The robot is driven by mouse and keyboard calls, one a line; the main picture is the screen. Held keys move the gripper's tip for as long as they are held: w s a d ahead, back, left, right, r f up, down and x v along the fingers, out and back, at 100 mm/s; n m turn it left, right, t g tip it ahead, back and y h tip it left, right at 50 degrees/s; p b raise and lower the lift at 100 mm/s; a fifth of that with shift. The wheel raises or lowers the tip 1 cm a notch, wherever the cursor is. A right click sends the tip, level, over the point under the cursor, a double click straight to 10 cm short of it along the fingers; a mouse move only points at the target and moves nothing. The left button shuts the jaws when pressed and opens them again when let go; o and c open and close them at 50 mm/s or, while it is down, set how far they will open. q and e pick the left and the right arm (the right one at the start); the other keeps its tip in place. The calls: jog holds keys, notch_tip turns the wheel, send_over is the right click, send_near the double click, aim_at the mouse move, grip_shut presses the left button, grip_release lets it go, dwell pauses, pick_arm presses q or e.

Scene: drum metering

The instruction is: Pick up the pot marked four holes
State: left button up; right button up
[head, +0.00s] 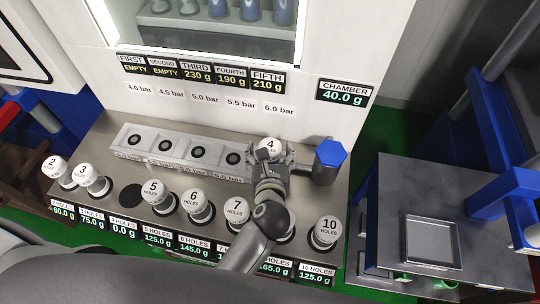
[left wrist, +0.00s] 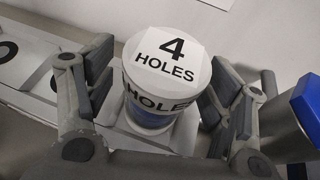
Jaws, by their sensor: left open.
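The pot marked four holes (head: 268,147) has a white lid and stands at the right end of the grey pressure rack (head: 150,152), partly hidden by my gripper in the head view. In the left wrist view the pot (left wrist: 168,62) is upright, its lid reading "4 HOLES" and a blue body below. My left gripper (head: 270,168) is open, with one finger on each side of the pot. In the left wrist view the gripper (left wrist: 160,105) has a gap on the left; contact on the right cannot be told. My right gripper is not in view.
A blue-topped post (head: 330,158) stands close right of the gripper. In front, several white-lidded pots, such as seven holes (head: 236,210) and ten holes (head: 326,232), stand in a row. The four-holes place (head: 131,195) is an empty dark disc reading 0.0 g.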

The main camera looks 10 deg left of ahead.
pick_arm(q)
jog(key=shift+c, duration=0.3)
jog(key=shift+s, duration=0.1)
jog(key=shift+c, duration=1.4)
jog(key=c, duration=0.9)
jog(key=shift+r, duration=0.1)
jog(key=shift+c, duration=1)
